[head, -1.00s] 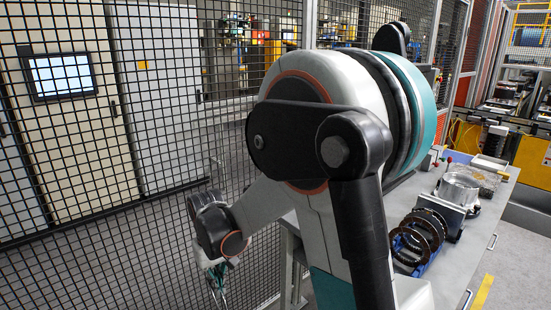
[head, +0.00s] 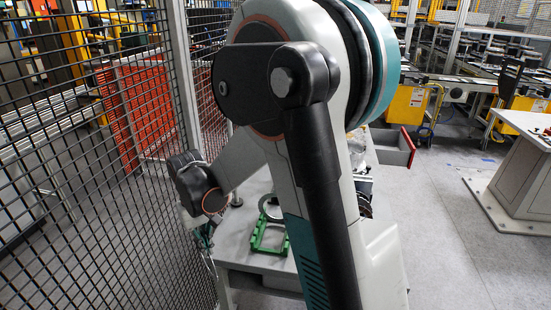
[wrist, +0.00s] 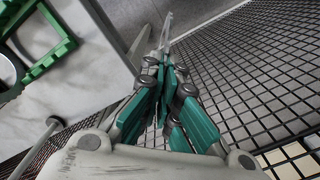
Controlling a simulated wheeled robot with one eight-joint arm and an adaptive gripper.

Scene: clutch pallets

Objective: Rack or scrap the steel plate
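A grey steel ring plate (head: 268,207) lies on the grey bench by a green rack (head: 268,247) in the head view. Part of a grey ring (wrist: 12,66) shows at the left edge of the wrist view, beside the green rack (wrist: 54,52). My gripper (head: 210,262) hangs off the bench's left side, near the mesh fence, apart from the rack. In the wrist view the teal fingers of my gripper (wrist: 165,35) come together at the tips, with no plate visible between them.
A black mesh fence (head: 70,190) runs close along the left of my gripper. The grey bench (head: 232,240) is partly hidden by my arm. A drawer with a red front (head: 405,150) stands open at the bench's far end.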

